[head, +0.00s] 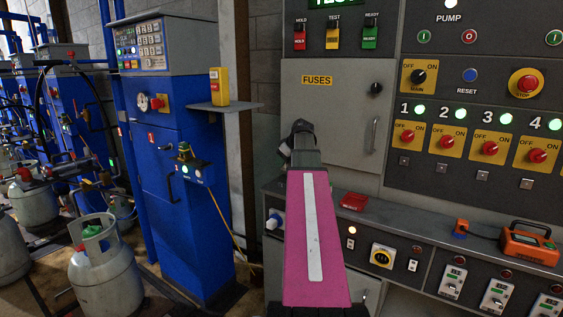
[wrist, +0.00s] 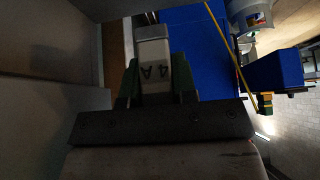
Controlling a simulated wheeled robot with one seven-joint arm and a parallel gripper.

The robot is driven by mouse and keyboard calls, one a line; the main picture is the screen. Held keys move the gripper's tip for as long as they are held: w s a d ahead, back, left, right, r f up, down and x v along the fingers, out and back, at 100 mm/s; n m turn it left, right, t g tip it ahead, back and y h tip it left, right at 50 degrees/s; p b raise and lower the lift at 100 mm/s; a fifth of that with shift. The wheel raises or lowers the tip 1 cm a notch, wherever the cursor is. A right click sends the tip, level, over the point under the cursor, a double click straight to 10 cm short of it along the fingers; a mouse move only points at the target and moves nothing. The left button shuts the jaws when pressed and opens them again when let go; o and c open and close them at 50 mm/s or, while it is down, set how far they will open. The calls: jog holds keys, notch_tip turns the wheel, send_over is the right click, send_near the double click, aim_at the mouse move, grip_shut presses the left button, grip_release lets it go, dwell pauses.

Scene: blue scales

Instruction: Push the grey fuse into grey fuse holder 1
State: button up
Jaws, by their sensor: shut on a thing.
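My gripper (wrist: 153,82) is shut on the grey fuse (wrist: 154,62), a pale block marked "4 A", in the wrist view. The fuse sits between the two dark green fingers, with its far end sticking out past them. In the head view my pink arm stands in front of the panel and the gripper and fuse cannot be made out. A grey door labelled FUSES (head: 335,120) is on the panel behind my arm and looks closed. Grey fuse holder 1 cannot be made out in either view.
A ledge below the panel carries a red box (head: 354,201), a small orange item (head: 461,227) and an orange device (head: 530,243). A blue cabinet (head: 180,150) stands to the left, with a yellow box (head: 219,87) on its side shelf. A gas cylinder (head: 103,275) stands on the floor.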

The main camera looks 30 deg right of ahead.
aim_at(281, 181)
jog(key=shift+f, duration=0.15)
jog(key=shift+f, duration=2.8)
jog(key=shift+s+f, duration=0.15)
jog(key=shift+f, duration=0.5)
dwell(0.3)
jog(key=shift+s+f, duration=0.1)
jog(key=shift+f, duration=0.2)
jog(key=shift+a+f, duration=0.1)
jog(key=shift+f, duration=0.05)
jog(key=o, duration=0.7)
jog(key=shift+o, duration=1.3)
jog(key=v, duration=1.2)
jog(key=shift+w+r, duration=0.2)
jog(key=shift+w, duration=0.15)
